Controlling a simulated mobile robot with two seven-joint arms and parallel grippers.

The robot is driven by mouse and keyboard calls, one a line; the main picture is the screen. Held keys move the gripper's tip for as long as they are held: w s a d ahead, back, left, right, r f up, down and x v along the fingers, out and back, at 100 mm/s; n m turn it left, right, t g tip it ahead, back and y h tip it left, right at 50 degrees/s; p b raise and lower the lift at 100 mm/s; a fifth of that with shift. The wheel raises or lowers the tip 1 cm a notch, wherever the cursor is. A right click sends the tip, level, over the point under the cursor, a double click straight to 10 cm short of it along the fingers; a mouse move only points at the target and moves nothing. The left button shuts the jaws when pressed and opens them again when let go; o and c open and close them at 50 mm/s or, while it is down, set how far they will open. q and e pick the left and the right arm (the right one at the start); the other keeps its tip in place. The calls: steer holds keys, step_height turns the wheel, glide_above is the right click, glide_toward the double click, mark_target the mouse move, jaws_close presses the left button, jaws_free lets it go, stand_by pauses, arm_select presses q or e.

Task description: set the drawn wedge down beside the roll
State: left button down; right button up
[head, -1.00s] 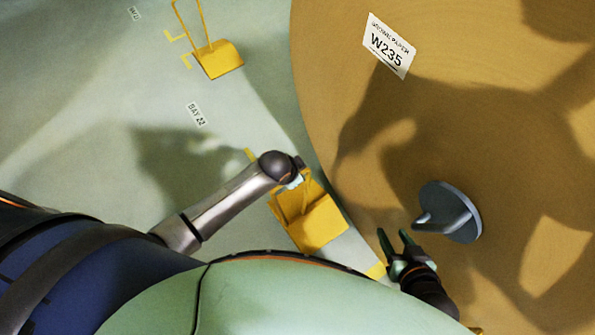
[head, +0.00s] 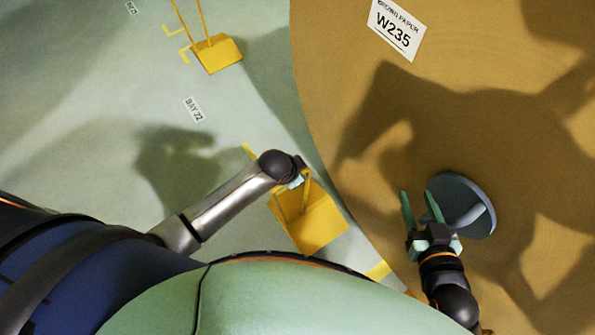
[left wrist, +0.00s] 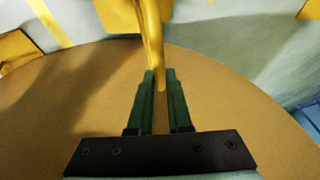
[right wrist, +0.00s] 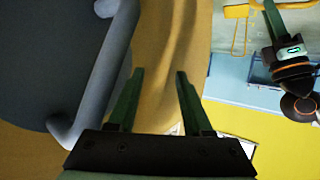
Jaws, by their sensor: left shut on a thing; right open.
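The yellow wedge (head: 318,225) with its tall handle is beside the edge of the large brown paper roll (head: 335,60) in the head view. My left gripper (head: 298,180) is shut on its handle; the handle (left wrist: 153,35) runs between the fingers in the left wrist view. I cannot tell whether the wedge touches the floor or the roll. My right gripper (head: 421,193) is open and empty, by the grey disc (head: 470,190) with a bar handle on the roll's face. In the right wrist view the bar (right wrist: 105,75) is left of the open fingers (right wrist: 158,75).
A second yellow wedge (head: 217,53) with a tall handle stands on the floor at the upper left, by yellow corner marks. A BAY 22 label (head: 193,109) lies on the pale green floor, which is clear around it. The roll carries a W235 label (head: 397,30).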

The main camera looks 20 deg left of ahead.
arm_select(q)
steer(key=shift+w+f+b, duration=0.15)
steer(key=shift+b, duration=0.15)
steer(key=shift+f+b, duration=0.35)
steer(key=shift+b, duration=0.05)
steer(key=shift+f, duration=0.2)
steer(key=shift+f+b, duration=0.2)
steer(key=shift+b, duration=0.3)
arm_select(e)
step_height(320, 180, up, 14)
steer(key=w+n+t+y, duration=0.2)
steer(key=t, duration=0.3)
steer(key=shift+w+a+t, duration=0.25)
steer(key=shift+t, duration=0.15)
